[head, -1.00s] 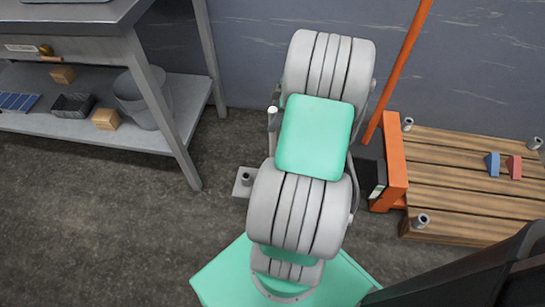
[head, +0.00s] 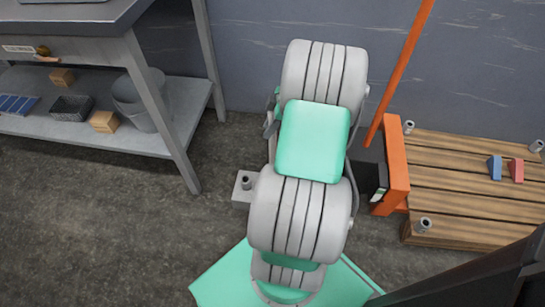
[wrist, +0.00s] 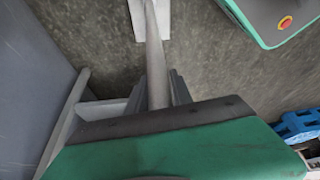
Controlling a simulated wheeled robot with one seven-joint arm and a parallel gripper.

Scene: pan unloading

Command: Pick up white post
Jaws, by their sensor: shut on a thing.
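The white post (wrist: 153,55) shows in the wrist view as a long pale grey rod running from the top edge down between the jaws. My gripper (wrist: 158,92) is shut on it. The post overlaps a pale plate (wrist: 138,22) on the floor in that view; I cannot tell if they touch. In the head view my arm hides the post and most of my gripper. There a small floor plate with a short dark-topped socket (head: 245,183) lies just left of my arm.
A grey workbench (head: 170,125) with a lower shelf holding a bucket and boxes stands at the left. A wooden pallet (head: 465,200) with corner sockets and blue and red blocks lies right, beside an orange frame (head: 396,165). A wall closes the back. Floor at lower left is clear.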

